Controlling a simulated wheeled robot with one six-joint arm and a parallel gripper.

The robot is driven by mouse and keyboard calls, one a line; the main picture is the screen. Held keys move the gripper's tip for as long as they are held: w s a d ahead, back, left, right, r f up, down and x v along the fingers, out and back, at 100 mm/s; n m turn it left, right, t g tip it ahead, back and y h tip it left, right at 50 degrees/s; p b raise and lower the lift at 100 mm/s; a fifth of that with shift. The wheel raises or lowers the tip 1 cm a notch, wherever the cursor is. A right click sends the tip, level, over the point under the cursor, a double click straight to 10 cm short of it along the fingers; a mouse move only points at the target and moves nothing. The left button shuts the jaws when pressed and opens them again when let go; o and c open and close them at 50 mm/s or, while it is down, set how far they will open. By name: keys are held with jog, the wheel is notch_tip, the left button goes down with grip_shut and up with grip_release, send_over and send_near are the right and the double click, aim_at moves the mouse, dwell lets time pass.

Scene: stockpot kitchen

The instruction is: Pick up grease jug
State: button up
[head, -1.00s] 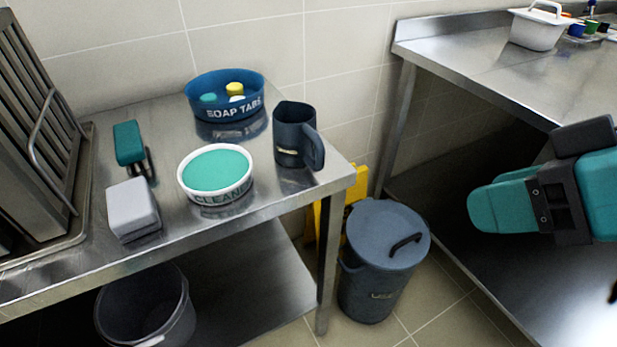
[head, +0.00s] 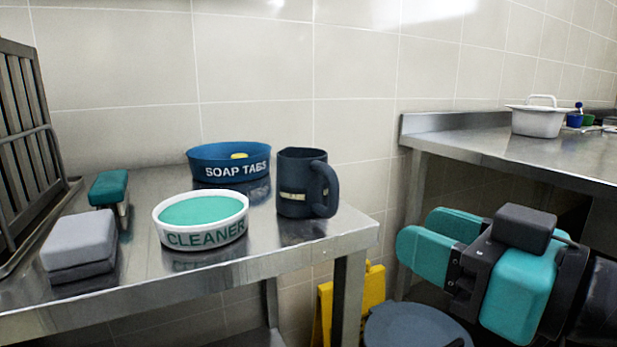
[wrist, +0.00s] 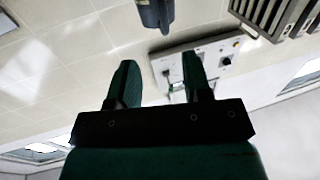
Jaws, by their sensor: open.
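The grease jug (head: 300,178) is a dark blue-grey jug with a small pale label and a handle on its right side. It stands upright near the right end of the left steel table. My gripper (head: 424,236) has teal fingers and is to the right of the jug, lower in the picture and apart from it. In the wrist view my gripper (wrist: 158,62) is open, with nothing between its fingers. A dark blue-grey shape at the top edge there looks like part of the jug (wrist: 154,12); most of it is cut off.
A white-rimmed cleaner tub (head: 202,236) and a blue soap tabs bowl (head: 230,166) stand left of the jug. A teal brush (head: 108,187), a grey block (head: 80,240) and a rack (head: 22,140) are farther left.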

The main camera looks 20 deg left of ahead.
aim_at(324, 208)
jog(key=p+x, duration=0.4)
jog(key=p, duration=0.1)
jog(key=p+x, duration=0.5)
jog(key=p, duration=0.1)
jog(key=r+p+x, duration=0.1)
jog(key=p+x, duration=0.3)
jog(key=p, duration=0.1)
jog(key=shift+s+a+p, duration=0.1)
jog(key=shift+a+p, duration=0.2)
jog(key=shift+a, duration=0.1)
jog(key=shift+w+a+f, duration=0.25)
jog(key=shift+a, duration=0.2)
grip_shut()
